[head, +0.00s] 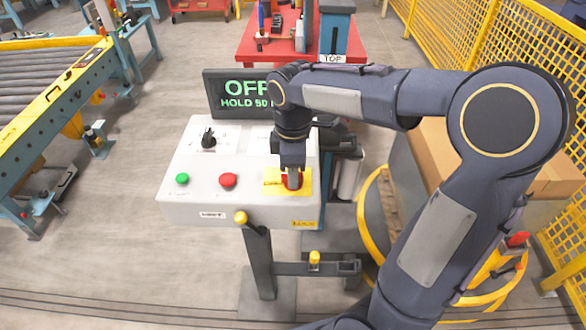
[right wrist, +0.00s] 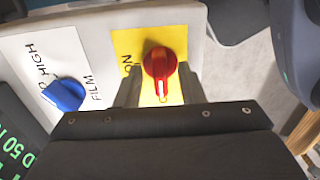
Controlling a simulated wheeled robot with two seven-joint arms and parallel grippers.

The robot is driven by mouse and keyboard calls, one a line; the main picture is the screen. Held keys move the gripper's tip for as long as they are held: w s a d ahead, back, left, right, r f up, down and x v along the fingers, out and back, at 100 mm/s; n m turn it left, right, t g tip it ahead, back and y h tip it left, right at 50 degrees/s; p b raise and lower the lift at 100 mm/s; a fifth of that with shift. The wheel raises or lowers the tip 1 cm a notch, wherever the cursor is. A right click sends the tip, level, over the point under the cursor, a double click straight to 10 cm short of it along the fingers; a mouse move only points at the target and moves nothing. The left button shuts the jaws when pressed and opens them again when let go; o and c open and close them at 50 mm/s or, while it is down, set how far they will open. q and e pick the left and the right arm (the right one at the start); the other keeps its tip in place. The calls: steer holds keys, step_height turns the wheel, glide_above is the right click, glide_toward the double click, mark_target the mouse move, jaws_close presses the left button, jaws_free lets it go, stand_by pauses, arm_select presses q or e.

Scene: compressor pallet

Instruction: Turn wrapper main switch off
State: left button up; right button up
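The wrapper main switch is a red rotary knob (right wrist: 160,62) on a yellow plate (right wrist: 130,45) marked "ON" in the right wrist view. In the head view the yellow plate (head: 272,178) is at the right of the grey control box (head: 205,160), and the red knob is mostly hidden by my gripper. My right gripper (head: 293,184) points down over the knob. In the right wrist view its fingers (right wrist: 160,84) stand apart, one on each side of the knob's handle, with gaps showing. A dark display (head: 236,95) reads "OFF" and "HOLD 50", partly hidden by my arm. My left gripper is not in view.
The box also carries a green button (head: 182,179), a red button (head: 228,180) and a black knob (head: 208,139). A blue knob (right wrist: 63,94) sits beside the yellow plate. A roller conveyor (head: 50,75) is at left.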

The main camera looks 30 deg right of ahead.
step_height(320, 180, up, 8)
steer(key=shift+f, duration=0.15)
stand_by(0.6)
steer(key=s+a+f+m+t+y, duration=0.2)
steer(key=s+f+m, duration=0.1)
steer(key=s+m, duration=0.3)
steer(key=s+a+f+m+t+y, duration=0.1)
steer(key=s+a+f+m+t, duration=0.1)
steer(key=s+m, duration=0.5)
steer(key=s+f+t, duration=0.1)
steer(key=s+f, duration=0.1)
steer(key=s, duration=0.1)
steer(key=shift+s+a+t+y, duration=0.15)
steer(key=shift+s+t+y, duration=0.15)
steer(key=shift+s+y, duration=0.1)
steer(key=shift+f, duration=0.1)
